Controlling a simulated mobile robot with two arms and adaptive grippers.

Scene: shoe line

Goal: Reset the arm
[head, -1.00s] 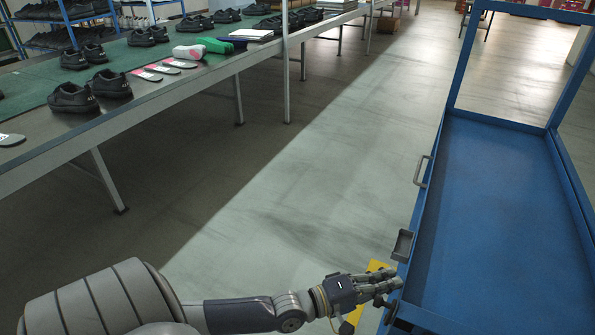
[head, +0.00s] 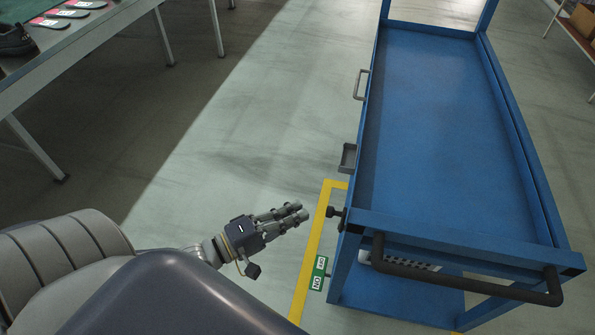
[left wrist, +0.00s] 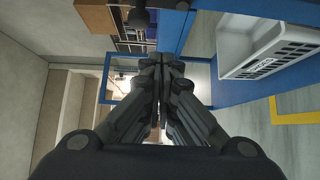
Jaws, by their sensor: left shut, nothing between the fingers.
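My left gripper (head: 292,213) is in the lower middle of the head view, left of the blue cart and apart from it. It is over the floor near a yellow floor line. Its fingers are together and hold nothing. In the left wrist view the shut fingers (left wrist: 160,68) fill the middle of the picture. My right gripper is in neither view.
The blue cart (head: 440,130) has an empty top tray, a black push handle (head: 465,283) and side fittings. A white crate (left wrist: 268,45) shows in the left wrist view. A table (head: 95,45) with insoles and a shoe stands at upper left. Open floor (head: 250,120) lies between.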

